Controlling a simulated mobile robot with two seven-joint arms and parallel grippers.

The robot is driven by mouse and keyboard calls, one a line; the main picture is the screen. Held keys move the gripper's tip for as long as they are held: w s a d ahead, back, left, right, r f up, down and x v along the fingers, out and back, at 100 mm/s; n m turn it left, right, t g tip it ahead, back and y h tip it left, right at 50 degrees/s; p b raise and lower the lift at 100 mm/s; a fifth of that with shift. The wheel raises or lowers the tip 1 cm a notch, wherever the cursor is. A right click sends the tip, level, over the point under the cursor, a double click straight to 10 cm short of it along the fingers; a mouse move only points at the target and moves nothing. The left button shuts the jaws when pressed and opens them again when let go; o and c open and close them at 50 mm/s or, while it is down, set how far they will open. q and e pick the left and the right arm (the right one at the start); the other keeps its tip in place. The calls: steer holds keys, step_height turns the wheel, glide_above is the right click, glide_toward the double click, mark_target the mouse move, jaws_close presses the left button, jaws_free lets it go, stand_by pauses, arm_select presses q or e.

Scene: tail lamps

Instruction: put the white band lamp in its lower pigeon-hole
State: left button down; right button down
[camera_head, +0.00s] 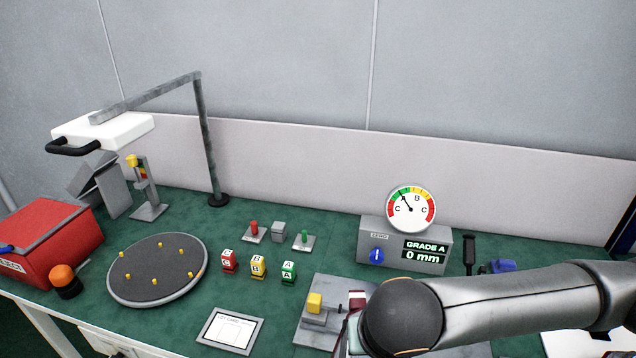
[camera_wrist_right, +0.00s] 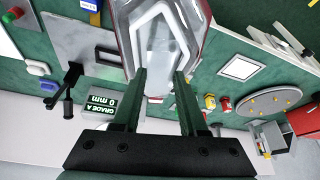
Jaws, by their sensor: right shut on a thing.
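The lamp (camera_wrist_right: 160,38), with a red rim, a clear body and a pale white band shape in its middle, fills the top middle of the right wrist view. My right gripper (camera_wrist_right: 160,82) is shut on it, one finger at each side of its near end. In the head view my right arm hides most of the gripper; a small red and white part (camera_head: 356,300) beside the arm's round joint looks like the lamp. I cannot make out the pigeon-holes in either view. My left gripper is not in view.
A gauge box (camera_head: 405,243) reading GRADE A, 0 mm stands behind my right arm. A grey fixture with a yellow block (camera_head: 314,302) lies left of the arm. Lettered blocks, a round pegged turntable (camera_head: 158,270) and a red bin (camera_head: 48,240) stand further left. The green front-middle is partly clear.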

steer(key=d+r+p, duration=0.1)
steer(key=d, duration=1.1)
stand_by(0.5)
